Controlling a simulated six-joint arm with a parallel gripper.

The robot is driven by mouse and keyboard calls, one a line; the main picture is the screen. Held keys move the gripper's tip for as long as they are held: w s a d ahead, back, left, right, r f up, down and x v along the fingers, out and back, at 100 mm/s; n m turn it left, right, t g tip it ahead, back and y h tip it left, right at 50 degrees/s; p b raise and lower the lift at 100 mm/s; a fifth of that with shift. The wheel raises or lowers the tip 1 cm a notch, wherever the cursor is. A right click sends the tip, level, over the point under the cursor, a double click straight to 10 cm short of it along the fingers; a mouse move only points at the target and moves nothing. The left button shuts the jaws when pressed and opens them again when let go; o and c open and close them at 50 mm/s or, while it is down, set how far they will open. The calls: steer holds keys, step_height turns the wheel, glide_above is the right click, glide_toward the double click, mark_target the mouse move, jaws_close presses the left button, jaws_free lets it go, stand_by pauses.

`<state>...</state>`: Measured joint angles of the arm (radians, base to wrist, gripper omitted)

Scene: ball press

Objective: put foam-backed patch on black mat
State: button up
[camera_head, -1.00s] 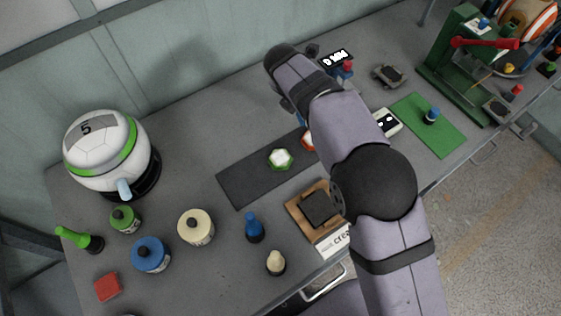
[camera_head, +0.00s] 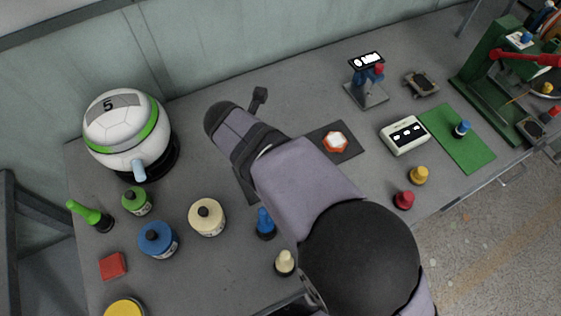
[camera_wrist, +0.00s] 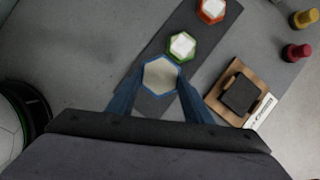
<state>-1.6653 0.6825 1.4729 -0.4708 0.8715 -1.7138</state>
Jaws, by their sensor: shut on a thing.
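My gripper (camera_wrist: 160,80) has blue fingers, shut on a hexagonal foam-backed patch (camera_wrist: 159,74) with a pale face and blue rim. In the wrist view the patch overlaps the near end of the black mat (camera_wrist: 202,42); I cannot tell whether it touches it. A green-rimmed hexagonal patch (camera_wrist: 181,45) lies on the mat just beyond, and an orange-red one (camera_wrist: 211,9) farther along. In the head view my arm covers the gripper, the held patch, the green patch and much of the mat (camera_head: 349,151); the orange-red patch (camera_head: 335,142) shows.
A wooden block with a dark pad (camera_wrist: 240,94) lies right of the mat. The white ball press (camera_head: 127,130) stands at the left. Blue (camera_head: 158,239) and cream (camera_head: 207,217) jars and a blue peg-like piece (camera_head: 264,223) stand nearby. A green mat (camera_head: 470,145) lies right.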

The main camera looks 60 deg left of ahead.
steer(key=shift+f+p, duration=0.55)
steer(key=shift+f, duration=3.5)
steer(key=shift+f, duration=0.1)
steer(key=o, duration=1.1)
steer(key=shift+f, duration=0.1)
steer(key=b+v, duration=0.1)
steer(key=v, duration=1.1)
